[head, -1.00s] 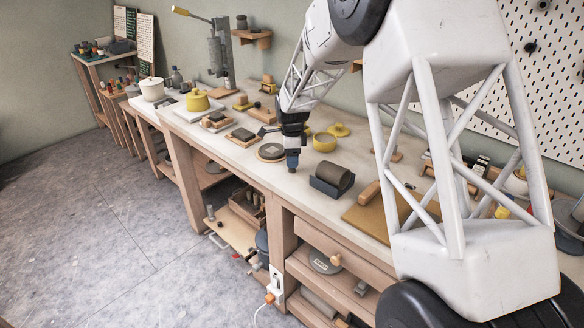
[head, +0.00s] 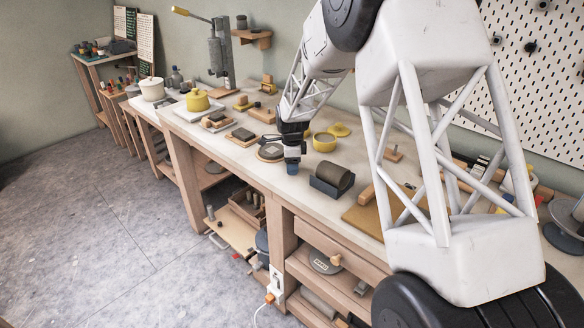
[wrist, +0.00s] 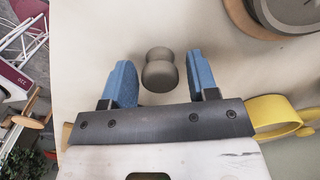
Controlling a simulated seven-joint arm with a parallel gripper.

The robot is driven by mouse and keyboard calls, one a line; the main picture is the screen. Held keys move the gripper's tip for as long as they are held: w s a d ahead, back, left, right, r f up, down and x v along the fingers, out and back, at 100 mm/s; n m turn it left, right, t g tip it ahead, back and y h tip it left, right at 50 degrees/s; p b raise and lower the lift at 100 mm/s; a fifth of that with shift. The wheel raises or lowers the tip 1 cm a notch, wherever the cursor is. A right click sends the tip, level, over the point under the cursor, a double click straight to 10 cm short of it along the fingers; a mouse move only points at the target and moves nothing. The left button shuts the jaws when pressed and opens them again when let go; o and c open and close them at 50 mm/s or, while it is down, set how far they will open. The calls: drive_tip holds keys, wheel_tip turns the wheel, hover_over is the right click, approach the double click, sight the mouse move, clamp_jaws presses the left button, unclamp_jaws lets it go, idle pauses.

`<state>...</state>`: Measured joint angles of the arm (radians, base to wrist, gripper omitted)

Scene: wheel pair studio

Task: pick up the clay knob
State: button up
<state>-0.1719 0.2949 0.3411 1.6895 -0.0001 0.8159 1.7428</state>
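The clay knob (wrist: 159,70) is a small grey-brown piece with a rounded head and a narrower waist. It stands on the pale bench top in the wrist view. My gripper (wrist: 160,82) is open, with one blue finger to the left of the knob and one to the right. I cannot make out the knob there.
A grey clay roll in a dark cradle (head: 331,181) stands right of my gripper. A round board (head: 271,153) lies to the left. A yellow bowl (head: 324,143) and yellow lid (head: 339,130) are behind. The bench's front edge is close.

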drive_tip(key=c, duration=0.7)
drive_tip(key=shift+c, duration=0.2)
drive_tip(key=shift+r, duration=0.8)
wheel_tip(320, 180, up, 2)
drive_tip(key=shift+r, duration=0.15)
drive_tip(key=s+d, duration=0.1)
drive_tip(key=s, duration=0.9)
drive_tip(key=s+d+r, duration=0.1)
drive_tip(key=s, duration=0.4)
drive_tip(key=shift+s+d, duration=0.3)
drive_tip(key=shift+s, duration=0.05)
drive_tip(key=shift+o, duration=1)
drive_tip(key=shift+c, duration=1)
